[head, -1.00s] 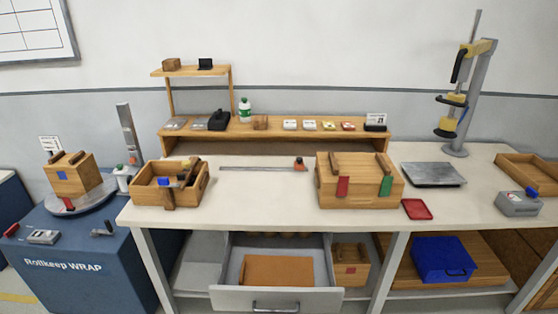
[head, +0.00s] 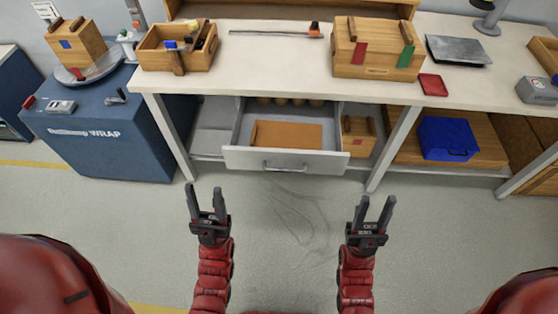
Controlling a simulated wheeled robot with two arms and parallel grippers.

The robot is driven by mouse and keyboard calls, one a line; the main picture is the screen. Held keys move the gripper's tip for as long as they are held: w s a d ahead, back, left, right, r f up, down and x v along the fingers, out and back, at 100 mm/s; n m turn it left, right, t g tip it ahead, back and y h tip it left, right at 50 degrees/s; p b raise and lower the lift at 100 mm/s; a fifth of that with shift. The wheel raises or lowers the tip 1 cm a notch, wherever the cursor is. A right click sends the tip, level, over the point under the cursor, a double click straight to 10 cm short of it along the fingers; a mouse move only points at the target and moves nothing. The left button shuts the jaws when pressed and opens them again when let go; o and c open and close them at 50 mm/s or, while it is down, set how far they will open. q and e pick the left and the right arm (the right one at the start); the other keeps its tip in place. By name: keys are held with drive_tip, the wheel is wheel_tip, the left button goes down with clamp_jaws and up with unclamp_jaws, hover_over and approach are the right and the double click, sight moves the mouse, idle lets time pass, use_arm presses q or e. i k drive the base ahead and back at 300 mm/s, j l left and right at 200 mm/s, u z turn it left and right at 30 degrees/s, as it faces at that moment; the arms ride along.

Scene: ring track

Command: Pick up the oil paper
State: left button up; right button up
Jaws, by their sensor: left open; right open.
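A flat orange-brown sheet, which looks like the oil paper (head: 287,134), lies in the open drawer (head: 286,160) under the workbench. Several round brown things sit at the drawer's back, partly hidden by the bench top. My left gripper (head: 206,203) is open and empty in front of the drawer, below its left end in the picture. My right gripper (head: 374,212) is open and empty, in front of the drawer's right end. Both point toward the bench and are apart from the paper and the drawer.
The bench top (head: 275,72) overhangs the drawer's back. A wooden box (head: 358,137) stands right of the drawer, and a bench leg (head: 392,148) beyond it. A blue case (head: 447,138) sits on the lower shelf. The floor before the drawer is clear.

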sight(270, 134)
drive_tip(key=i+j+z, duration=0.1)
drive_tip(key=j, duration=0.25)
drive_tip(key=i+j+z, duration=0.15)
drive_tip(key=j, duration=0.2)
drive_tip(key=i+j+z, duration=0.1)
drive_tip(key=j, duration=0.3)
drive_tip(key=i+j+z, duration=0.15)
drive_tip(key=j, duration=0.25)
drive_tip(key=i+j+z, duration=0.1)
drive_tip(key=j, duration=0.3)
